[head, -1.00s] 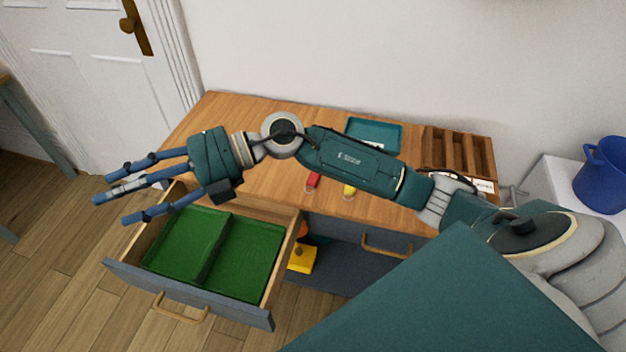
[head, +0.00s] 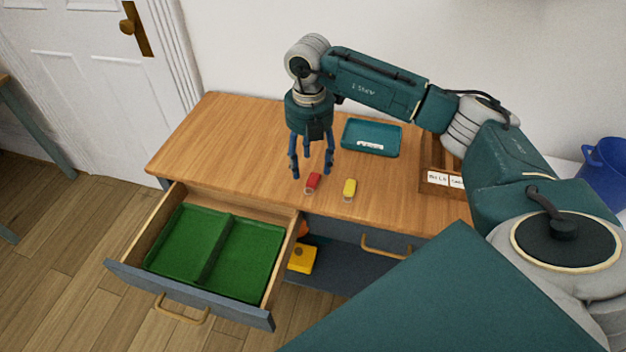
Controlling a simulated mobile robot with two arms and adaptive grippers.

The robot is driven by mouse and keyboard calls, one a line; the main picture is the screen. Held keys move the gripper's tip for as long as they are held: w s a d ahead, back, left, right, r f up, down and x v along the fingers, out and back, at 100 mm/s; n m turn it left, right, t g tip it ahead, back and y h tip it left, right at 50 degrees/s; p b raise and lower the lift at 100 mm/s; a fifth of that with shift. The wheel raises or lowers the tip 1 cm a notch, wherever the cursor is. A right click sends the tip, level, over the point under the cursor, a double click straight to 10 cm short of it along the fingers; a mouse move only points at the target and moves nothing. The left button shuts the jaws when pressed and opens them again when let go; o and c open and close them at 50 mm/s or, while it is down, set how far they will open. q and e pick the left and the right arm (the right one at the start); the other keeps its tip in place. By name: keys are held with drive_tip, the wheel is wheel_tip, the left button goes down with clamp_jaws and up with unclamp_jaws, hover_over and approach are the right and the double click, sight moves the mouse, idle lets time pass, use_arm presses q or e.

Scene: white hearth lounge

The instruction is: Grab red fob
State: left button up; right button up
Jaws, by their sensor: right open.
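The red fob (head: 313,181) lies on the wooden top of the cabinet (head: 225,140), near its front edge. My right gripper (head: 311,172) points down with its blue fingers spread, above and just behind the red fob in the picture. It is open and holds nothing. I cannot tell the exact height of the fingertips over the top. A yellow fob (head: 349,187) lies a little to the right of the red one. My left gripper is not in view.
A teal tray (head: 372,138) with a white label lies behind the fobs. A wooden compartment box (head: 432,180) stands at the right, partly hidden by my arm. An open drawer (head: 190,295) with green compartments juts out at front left. The top's left side is clear.

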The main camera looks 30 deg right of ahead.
sight(310, 178)
wheel_tip(310, 178, down, 4)
drive_tip(key=shift+f+p, duration=0.1)
drive_tip(key=shift+p, duration=0.65)
drive_tip(key=shift+f, duration=0.6)
drive_tip(key=c, duration=1.1)
